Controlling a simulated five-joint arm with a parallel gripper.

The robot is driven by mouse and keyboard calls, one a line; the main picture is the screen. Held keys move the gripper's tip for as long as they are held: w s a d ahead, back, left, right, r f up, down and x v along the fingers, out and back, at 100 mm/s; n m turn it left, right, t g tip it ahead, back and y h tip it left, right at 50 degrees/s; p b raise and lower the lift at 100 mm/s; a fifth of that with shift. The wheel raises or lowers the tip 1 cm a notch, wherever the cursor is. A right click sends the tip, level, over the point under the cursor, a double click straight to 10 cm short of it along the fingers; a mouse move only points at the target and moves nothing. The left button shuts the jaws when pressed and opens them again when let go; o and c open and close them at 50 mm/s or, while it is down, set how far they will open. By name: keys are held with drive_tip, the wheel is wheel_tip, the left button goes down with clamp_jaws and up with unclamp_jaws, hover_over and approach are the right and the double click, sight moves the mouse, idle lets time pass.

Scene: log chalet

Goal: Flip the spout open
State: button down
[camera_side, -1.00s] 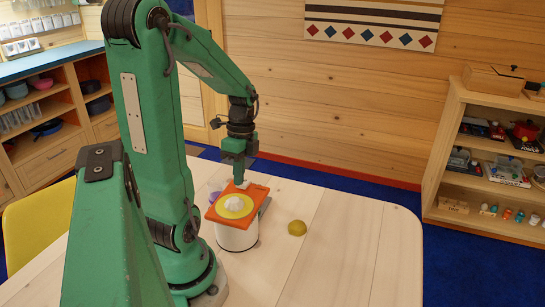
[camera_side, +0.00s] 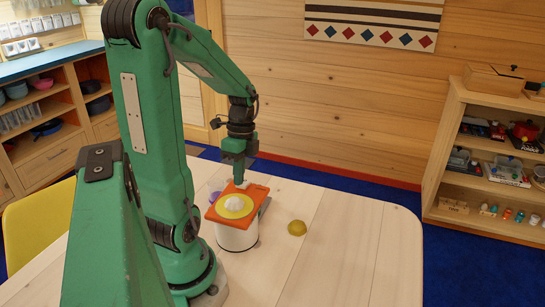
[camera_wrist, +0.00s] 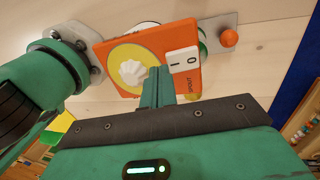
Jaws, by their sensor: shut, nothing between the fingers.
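An orange panel (camera_side: 248,200) sits on top of a white cylinder-shaped body (camera_side: 235,238) on the table. The panel also shows in the wrist view (camera_wrist: 128,86). A yellow disc (camera_wrist: 117,63) with a white swirl (camera_wrist: 132,72) covers one part of it. A white rocker switch (camera_wrist: 183,60) marked I and O lies next to the printed word SPOUT. My gripper (camera_wrist: 160,70) is shut and empty, with its tips over the panel between the swirl and the switch. Whether they touch the switch is unclear. It points down at the panel's far edge in the side view (camera_side: 239,183).
An orange ball knob (camera_wrist: 229,38) on a grey plate (camera_wrist: 217,22) stands beside the panel. A yellow domed object (camera_side: 297,228) lies on the table to the right, and a purple one (camera_side: 214,196) sits behind the body. The table's front right is clear.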

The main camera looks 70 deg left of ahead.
sight(240, 191)
drive_tip(key=shift+f, duration=0.7)
idle(0.5)
drive_tip(key=shift+r, duration=0.15)
drive_tip(key=shift+r, duration=0.55)
drive_tip(key=shift+r, duration=0.1)
idle(0.6)
drive_tip(key=shift+r, duration=2.4)
drive_tip(key=w+d+r+n+t, duration=0.2)
drive_tip(key=d+r+n+t, duration=0.1)
drive_tip(key=d, duration=0.6)
drive_tip(key=w+d+r+n+t+y, duration=0.1)
drive_tip(key=w+d+r+n+t, duration=0.1)
drive_tip(key=d+n, duration=0.4)
drive_tip(key=d+r+t, duration=0.1)
drive_tip(key=d+t, duration=0.1)
drive_tip(key=shift+d+r+y, duration=0.15)
drive_tip(key=shift+d+y, duration=0.15)
drive_tip(key=shift+d, duration=0.05)
